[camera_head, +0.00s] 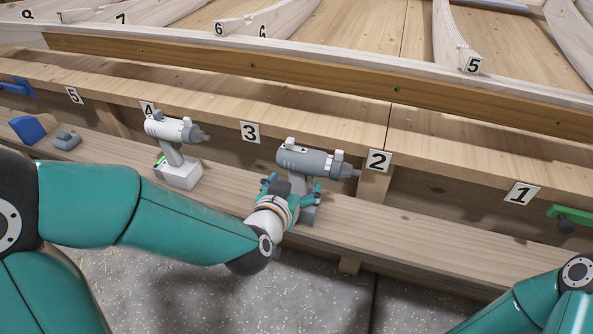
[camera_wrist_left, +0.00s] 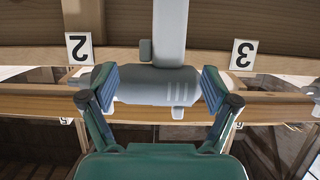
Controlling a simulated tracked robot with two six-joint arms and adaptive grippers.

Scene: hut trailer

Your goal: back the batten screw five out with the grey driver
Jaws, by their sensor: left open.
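The grey driver (camera_head: 315,162) stands upright on the wooden ledge between labels 3 and 2, its nose toward the right. My left gripper (camera_head: 290,190) is open at the driver's near side. In the left wrist view, the driver's grey body (camera_wrist_left: 150,85) lies between the two spread fingers of the gripper (camera_wrist_left: 160,88), and I cannot tell if they touch it. A brown batten (camera_head: 330,83) runs along the bench behind, with small dark screw marks, one a screw (camera_head: 397,89). Which mark is screw five I cannot tell. My right arm enters at lower right; its gripper is out of view.
A white driver (camera_head: 175,131) stands on a white base to the left. A blue wedge (camera_head: 28,129) and a small grey block (camera_head: 66,140) lie farther left. A green clamp (camera_head: 570,215) is at the right edge. Curved numbered ribs rise behind the batten.

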